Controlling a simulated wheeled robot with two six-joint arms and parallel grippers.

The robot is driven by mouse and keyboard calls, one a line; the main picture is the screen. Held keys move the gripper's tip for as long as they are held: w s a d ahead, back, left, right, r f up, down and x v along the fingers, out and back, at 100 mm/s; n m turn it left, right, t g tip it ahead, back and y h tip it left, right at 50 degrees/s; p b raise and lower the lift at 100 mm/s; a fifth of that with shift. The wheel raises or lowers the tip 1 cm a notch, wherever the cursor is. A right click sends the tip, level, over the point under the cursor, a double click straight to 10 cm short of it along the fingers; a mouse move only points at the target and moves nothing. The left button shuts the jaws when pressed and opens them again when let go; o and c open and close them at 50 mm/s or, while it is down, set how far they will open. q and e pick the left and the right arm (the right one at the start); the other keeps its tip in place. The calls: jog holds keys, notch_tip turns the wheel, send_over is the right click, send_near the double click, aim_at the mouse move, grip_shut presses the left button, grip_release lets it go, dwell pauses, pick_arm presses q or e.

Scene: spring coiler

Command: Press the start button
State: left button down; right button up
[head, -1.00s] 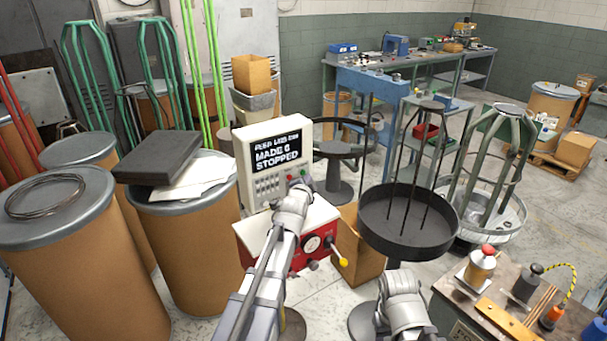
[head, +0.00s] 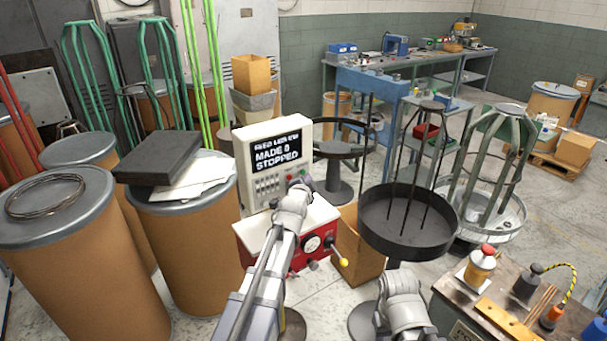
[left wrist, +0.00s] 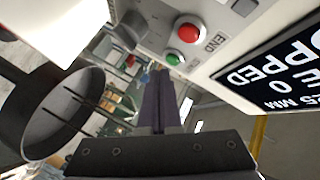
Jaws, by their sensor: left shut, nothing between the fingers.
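The cream control box (head: 272,142) stands on the red and white machine, with a black screen (head: 276,153) reading "MADE 0 STOPPED". In the left wrist view a red button (left wrist: 188,32) and a smaller green button (left wrist: 173,58) sit side by side on its panel, beside the screen (left wrist: 285,80). My left gripper's dark fingers (left wrist: 160,92) are shut and empty, pointing past the panel just below the green button in that picture. I cannot tell the gap between them. In the head view my left wrist hides the fingers. My right gripper is hidden; only its arm shows.
The red machine base (head: 325,238) has a gauge and a yellow-knobbed lever (head: 342,262). A black round tray with upright rods (head: 385,245) stands right of it. A cluttered bench (head: 475,295) is at lower right; brown drums (head: 188,260) stand at left.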

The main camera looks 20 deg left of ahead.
pick_arm(q)
jog(key=shift+w+a, duration=0.2)
jog(key=shift+a, duration=0.05)
